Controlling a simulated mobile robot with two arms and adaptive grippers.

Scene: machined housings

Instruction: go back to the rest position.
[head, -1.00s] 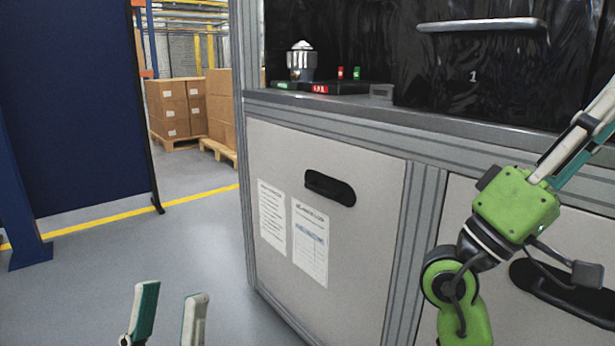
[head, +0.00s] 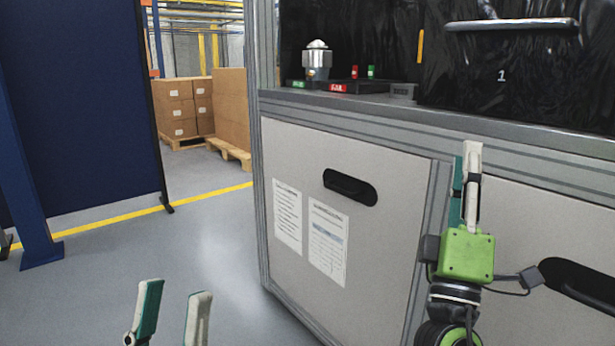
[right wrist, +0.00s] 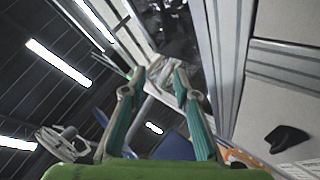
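My left gripper (head: 174,292) is at the bottom left of the head view, over the floor. Its two fingers are apart with nothing between them. My right gripper (head: 467,153) is in front of the cabinet, with its fingers pointing up. In the head view its fingers overlap. In the right wrist view the right gripper (right wrist: 159,78) shows its fingers apart and nothing held. A silver machined housing (head: 317,63) with a pale domed top stands on the worktop, well away from both grippers.
The grey cabinet (head: 300,155) with dark handles fills the right side, below the worktop edge (head: 350,108). Red and green markers (head: 354,72) stand near the housing. A blue partition (head: 80,100) is at left. Open floor (head: 190,250) lies between. Stacked cartons (head: 180,105) are behind.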

